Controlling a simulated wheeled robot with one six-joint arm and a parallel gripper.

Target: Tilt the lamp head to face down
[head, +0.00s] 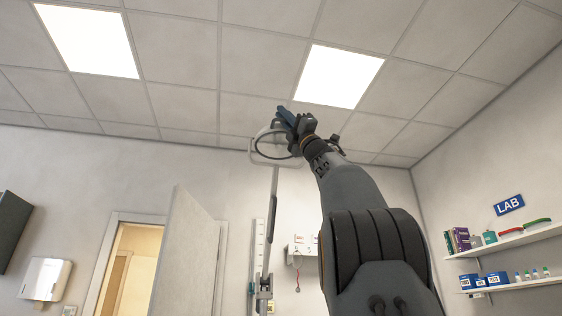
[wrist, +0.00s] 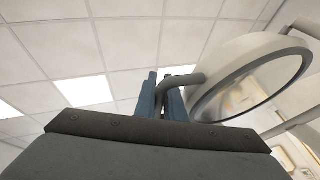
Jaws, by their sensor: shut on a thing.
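The lamp head (wrist: 243,70) is a round pale housing with a grey rim, large at the right of the wrist view. Its glass face is tilted, seen edge-on toward the lower right. A grey curved handle (wrist: 187,81) runs from its side to my gripper (wrist: 160,88), whose blue fingers are shut on it. In the head view the lamp head (head: 269,132) is high up, just left of my gripper (head: 283,115) and partly hidden by it.
A half-open door (head: 188,255) is at the left. A wall unit (head: 301,252) is behind the lamp arm. Shelves (head: 515,240) with books and boxes are on the right wall. The ceiling (head: 180,50) is above, with free air around the lamp head.

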